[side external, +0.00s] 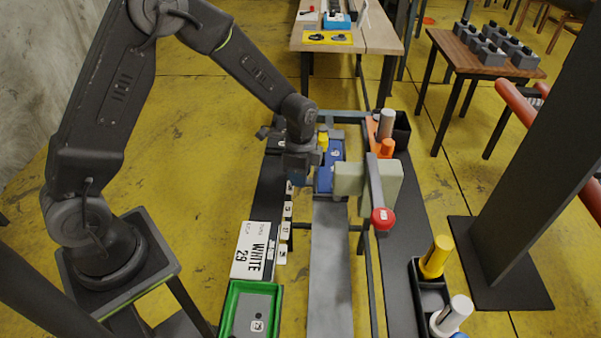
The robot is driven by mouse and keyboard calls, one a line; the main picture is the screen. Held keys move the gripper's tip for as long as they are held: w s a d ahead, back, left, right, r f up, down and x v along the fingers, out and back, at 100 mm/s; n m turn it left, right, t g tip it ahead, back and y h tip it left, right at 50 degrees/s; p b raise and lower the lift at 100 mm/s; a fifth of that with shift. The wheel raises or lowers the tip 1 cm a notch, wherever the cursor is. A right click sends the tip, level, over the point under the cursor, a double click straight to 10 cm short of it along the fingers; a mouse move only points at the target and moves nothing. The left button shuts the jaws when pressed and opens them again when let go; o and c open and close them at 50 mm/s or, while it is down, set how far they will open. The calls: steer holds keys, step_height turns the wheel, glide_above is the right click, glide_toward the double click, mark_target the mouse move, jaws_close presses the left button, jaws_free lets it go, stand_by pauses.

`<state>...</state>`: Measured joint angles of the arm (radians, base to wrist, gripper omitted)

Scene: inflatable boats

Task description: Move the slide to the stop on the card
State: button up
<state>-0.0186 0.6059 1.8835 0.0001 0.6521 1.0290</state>
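The white card (257,250) lies left of the grey rail and reads "WHITE 29". Several small white number tags (286,230) stand in a row along the rail's left side; one seems to read 17, the others are too small to read surely. A blue block (325,178), which looks like the slide, sits at the far part of the grey rail (331,265). My gripper (301,178) points down at the block's left side, close to the far tags. Its fingers are dark and partly hidden, so I cannot tell whether they touch or hold the block.
A pale green block (349,179) and a lever with a red knob (382,219) stand right of the slide. A green tray (236,300) is at the front left. Yellow (435,257) and white (452,315) cylinders stand at the front right. The near rail is clear.

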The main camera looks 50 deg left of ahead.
jaws_close()
steer(key=s+d, duration=1.3)
steer(key=shift+s+d, duration=0.4)
steer(key=o, duration=0.6)
jaws_free()
steer(key=shift+c, duration=0.2)
step_height(320, 180, up, 14)
